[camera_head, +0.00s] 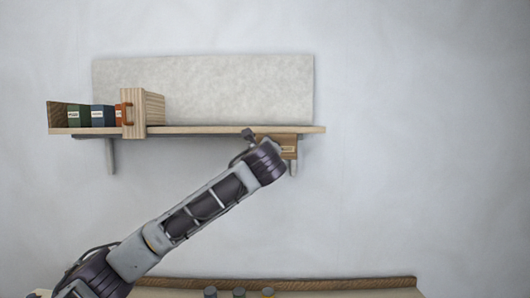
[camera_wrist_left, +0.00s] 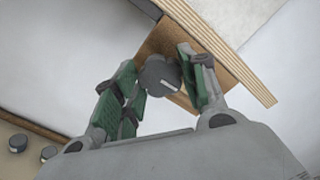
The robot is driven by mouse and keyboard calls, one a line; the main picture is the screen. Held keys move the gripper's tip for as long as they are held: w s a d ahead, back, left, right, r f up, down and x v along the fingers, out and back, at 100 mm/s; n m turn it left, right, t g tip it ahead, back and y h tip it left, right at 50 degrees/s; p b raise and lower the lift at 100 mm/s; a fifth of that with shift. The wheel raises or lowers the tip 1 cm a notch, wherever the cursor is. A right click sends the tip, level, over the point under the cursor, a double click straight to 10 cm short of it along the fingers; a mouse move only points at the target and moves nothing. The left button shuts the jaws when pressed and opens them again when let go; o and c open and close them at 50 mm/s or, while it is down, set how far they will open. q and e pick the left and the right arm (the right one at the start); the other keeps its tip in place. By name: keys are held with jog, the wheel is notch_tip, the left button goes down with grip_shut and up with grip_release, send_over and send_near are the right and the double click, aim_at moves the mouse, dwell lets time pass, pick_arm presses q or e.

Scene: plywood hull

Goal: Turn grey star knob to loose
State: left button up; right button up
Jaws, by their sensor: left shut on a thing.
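The grey knob (camera_wrist_left: 158,74) shows in the left wrist view as a dark round face with a pale line across it. It sits against a brown wooden block (camera_wrist_left: 162,42) under the shelf. My left gripper (camera_wrist_left: 163,84) has its green-padded fingers on either side of the knob and is shut on it. The star outline of the knob is not clear. In the head view my left arm reaches up to the shelf's right end and hides the knob. The block, with a small label, shows there (camera_head: 290,142). My right gripper is in neither view.
A pale panel (camera_head: 220,88) stands behind. Small grey round pieces (camera_head: 239,292) sit on a lower wooden surface. The right side is clear.

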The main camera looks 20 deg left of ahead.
pick_arm(q)
jog(key=shift+d+f+n, duration=0.1)
jog(key=shift+f+n, duration=0.1)
jog(key=shift+n, duration=0.2)
jog(key=n+b, duration=0.3)
jog(key=n, duration=0.5)
jog(key=n+b, duration=0.3)
jog(key=n, duration=0.4)
jog(key=shift+f+n, duration=0.2)
jog(key=shift+n, duration=0.2)
jog(key=shift+r+n+b, duration=0.1)
jog(key=shift+n+b, duration=0.3)
jog(key=shift+n, duration=0.3)
jog(key=shift+c, duration=0.2)
jog(key=shift+r, duration=0.15)
jog(key=o, duration=0.7)
jog(key=shift+d, duration=0.1)
